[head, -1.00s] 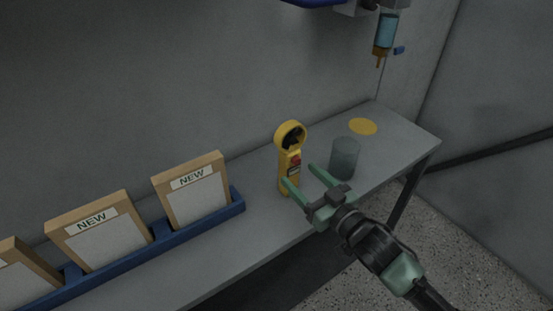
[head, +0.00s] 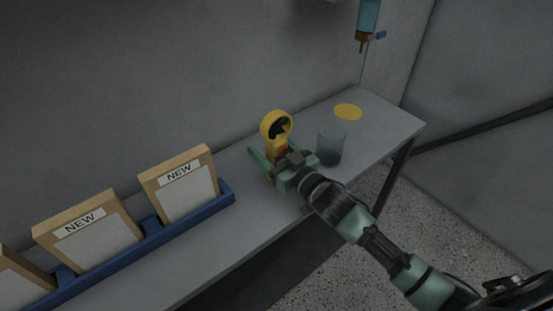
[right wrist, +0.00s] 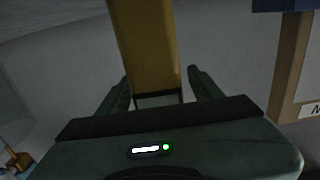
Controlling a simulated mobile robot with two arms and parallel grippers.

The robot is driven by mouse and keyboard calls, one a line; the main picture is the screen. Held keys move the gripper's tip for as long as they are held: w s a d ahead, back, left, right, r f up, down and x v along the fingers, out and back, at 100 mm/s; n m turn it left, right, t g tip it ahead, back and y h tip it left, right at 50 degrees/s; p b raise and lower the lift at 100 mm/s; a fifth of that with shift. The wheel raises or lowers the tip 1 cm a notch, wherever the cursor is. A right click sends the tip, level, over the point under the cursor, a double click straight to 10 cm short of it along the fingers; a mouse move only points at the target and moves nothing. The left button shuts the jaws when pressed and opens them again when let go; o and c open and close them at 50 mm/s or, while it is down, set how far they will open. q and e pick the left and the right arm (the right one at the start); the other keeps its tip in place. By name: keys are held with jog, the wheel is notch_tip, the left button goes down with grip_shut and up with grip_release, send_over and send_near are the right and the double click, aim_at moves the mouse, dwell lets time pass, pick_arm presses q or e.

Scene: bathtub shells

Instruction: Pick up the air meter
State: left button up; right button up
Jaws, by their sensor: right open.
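The yellow air meter (head: 276,128) stands upright on the grey table, with its round fan ring at the top. My right gripper (head: 268,160) is at the meter's lower body, open, with its fingers to either side of it. The gripper hides the lower part of the meter in the head view. In the right wrist view the yellow body (right wrist: 146,45) rises between the two green fingers (right wrist: 158,92), with a visible gap on the right side. My left gripper is not in view.
A translucent grey cup (head: 331,147) stands close right of my right gripper. A yellow disc (head: 348,112) lies behind it on the table (head: 385,130). A blue rack (head: 150,243) holds framed "NEW" boards (head: 178,186) at left. A blue bottle (head: 368,18) hangs above.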

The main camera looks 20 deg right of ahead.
jog(key=c, duration=1.4)
grip_shut()
jog(key=shift+r, duration=0.15)
